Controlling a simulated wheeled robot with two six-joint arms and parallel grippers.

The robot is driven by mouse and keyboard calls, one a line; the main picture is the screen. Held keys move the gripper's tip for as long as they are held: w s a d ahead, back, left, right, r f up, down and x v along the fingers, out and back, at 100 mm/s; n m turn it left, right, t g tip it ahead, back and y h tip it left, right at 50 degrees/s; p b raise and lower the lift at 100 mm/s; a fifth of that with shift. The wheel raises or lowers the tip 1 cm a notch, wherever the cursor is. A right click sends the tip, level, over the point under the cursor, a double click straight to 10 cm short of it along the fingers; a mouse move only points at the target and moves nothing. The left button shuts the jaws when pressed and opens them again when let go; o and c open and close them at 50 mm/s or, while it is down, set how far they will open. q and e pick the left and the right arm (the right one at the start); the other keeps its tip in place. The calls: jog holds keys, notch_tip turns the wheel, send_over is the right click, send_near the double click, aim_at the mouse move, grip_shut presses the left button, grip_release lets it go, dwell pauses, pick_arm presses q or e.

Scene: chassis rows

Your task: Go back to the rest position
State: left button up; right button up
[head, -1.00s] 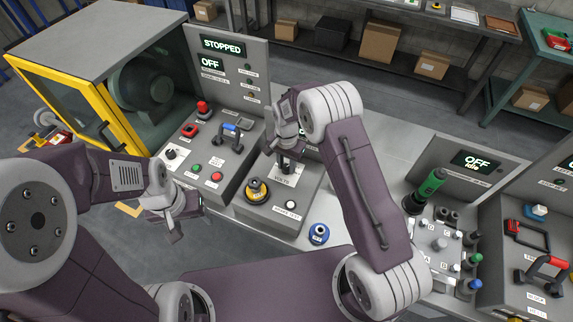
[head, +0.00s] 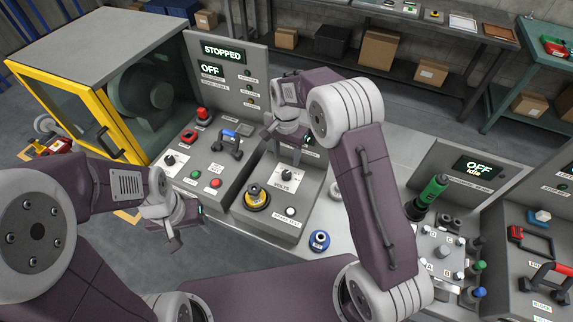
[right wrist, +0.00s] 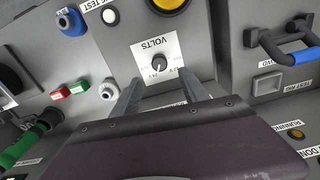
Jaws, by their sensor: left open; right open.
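My right gripper (head: 283,146) is open and empty above the VOLTS panel of the middle console. In the right wrist view its two fingers (right wrist: 163,92) are spread, with nothing between them. The VOLTS knob (head: 286,175) is uncovered, and in the right wrist view the knob (right wrist: 159,63) lies beyond the fingertips, apart from them. My left gripper (head: 188,238) is open and empty, low over the floor in front of the left console.
A yellow-framed guard door (head: 103,131) stands at the left. A yellow-ringed knob (head: 256,195) and a blue-ringed knob (head: 319,241) are close to my right arm. A green handle (head: 433,190) rises at the right. A blue handle (head: 231,134) is on the left console.

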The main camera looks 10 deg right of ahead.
jog(key=shift+r, duration=0.3)
jog(key=s+d+r+t, duration=0.1)
jog(key=s+d+r, duration=0.5)
jog(key=r, duration=0.1)
jog(key=s+d+f+n, duration=0.1)
jog(key=s+f+n, duration=0.1)
jog(key=s, duration=0.5)
jog(key=s+d+f+n, duration=0.1)
jog(key=s+f+n, duration=0.2)
jog(key=s+n, duration=0.2)
jog(key=shift+s+f, duration=0.25)
jog(key=shift+s, duration=1)
